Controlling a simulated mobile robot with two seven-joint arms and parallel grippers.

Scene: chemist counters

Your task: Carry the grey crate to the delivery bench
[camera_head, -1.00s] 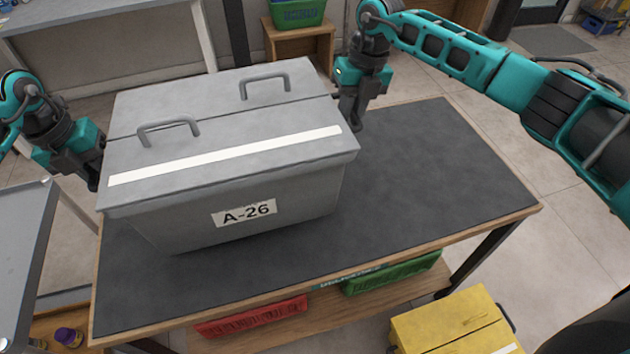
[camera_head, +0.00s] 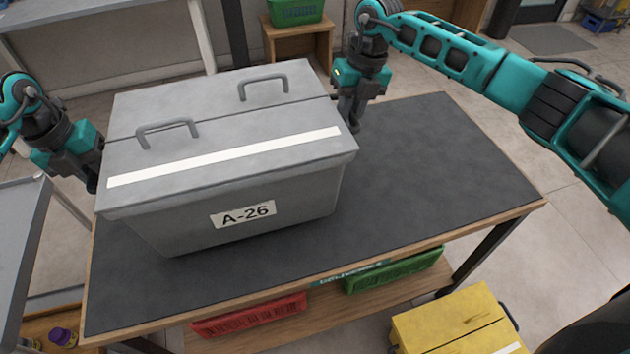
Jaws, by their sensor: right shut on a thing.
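The grey crate (camera_head: 225,140) is lidded, with two handles, a white stripe and an "A-26" label. It appears level over the left part of a dark-topped bench (camera_head: 430,190); whether its base touches the top I cannot tell. My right gripper (camera_head: 347,122) is shut on the crate's right end, its fingertips partly hidden by the lid rim. My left gripper (camera_head: 92,180) is at the crate's left end, its fingertips mostly hidden, so its jaws cannot be judged. Which bench is the delivery bench is not readable here.
Red (camera_head: 250,317) and green (camera_head: 395,270) crates sit on the lower shelf. A yellow box (camera_head: 455,322) stands at the front right. A grey surface (camera_head: 20,250) lies close on the left. The bench top right of the crate is clear. A green bin (camera_head: 296,12) stands behind on a wooden stand.

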